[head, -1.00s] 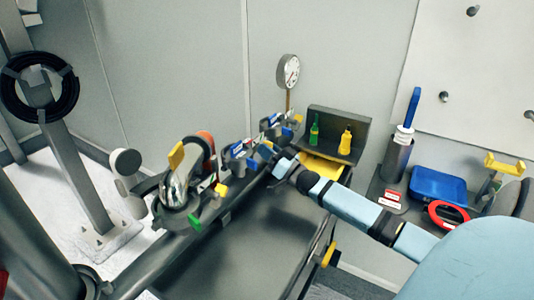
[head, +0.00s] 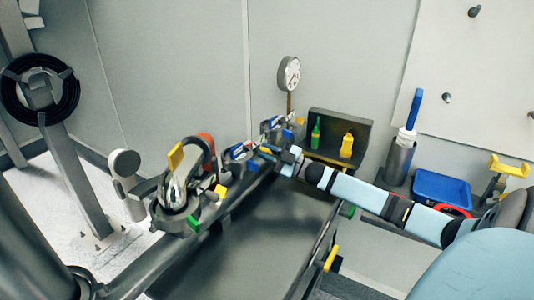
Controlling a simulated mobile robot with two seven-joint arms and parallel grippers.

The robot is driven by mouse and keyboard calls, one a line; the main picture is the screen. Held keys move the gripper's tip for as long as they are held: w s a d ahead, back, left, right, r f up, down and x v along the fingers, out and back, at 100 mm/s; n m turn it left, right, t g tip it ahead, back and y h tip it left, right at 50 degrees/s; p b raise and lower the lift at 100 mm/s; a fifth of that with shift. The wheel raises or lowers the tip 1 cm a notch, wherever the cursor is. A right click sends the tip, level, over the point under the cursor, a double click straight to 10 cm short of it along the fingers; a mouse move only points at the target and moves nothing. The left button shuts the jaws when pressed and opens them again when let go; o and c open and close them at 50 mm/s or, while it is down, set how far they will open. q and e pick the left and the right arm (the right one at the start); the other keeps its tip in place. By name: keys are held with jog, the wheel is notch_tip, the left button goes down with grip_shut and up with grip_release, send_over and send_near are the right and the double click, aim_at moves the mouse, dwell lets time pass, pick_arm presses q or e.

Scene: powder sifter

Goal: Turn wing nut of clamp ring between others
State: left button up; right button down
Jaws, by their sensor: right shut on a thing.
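A row of clamp rings runs along the dark rim of the sifter. A near clamp (head: 174,190) has a silver body with yellow and green parts. A middle clamp (head: 236,153) with blue and white parts lies between it and a far clamp (head: 272,124). My right gripper (head: 267,153) reaches in from the right to the right end of the middle clamp. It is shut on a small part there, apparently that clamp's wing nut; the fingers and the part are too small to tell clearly. My left gripper is out of view.
A pressure gauge (head: 289,74) stands behind the far clamp. Green (head: 315,133) and yellow (head: 347,144) bottles stand in a dark holder at the back. A blue tray (head: 441,188) and a grey cylinder (head: 399,160) are to the right. The dark sifter surface (head: 255,235) is clear.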

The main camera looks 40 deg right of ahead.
jog(key=shift+n+g, duration=0.4)
jog(key=shift+n, duration=0.4)
jog(key=c, duration=1.2)
grip_release()
notch_tip(320, 180, up, 20)
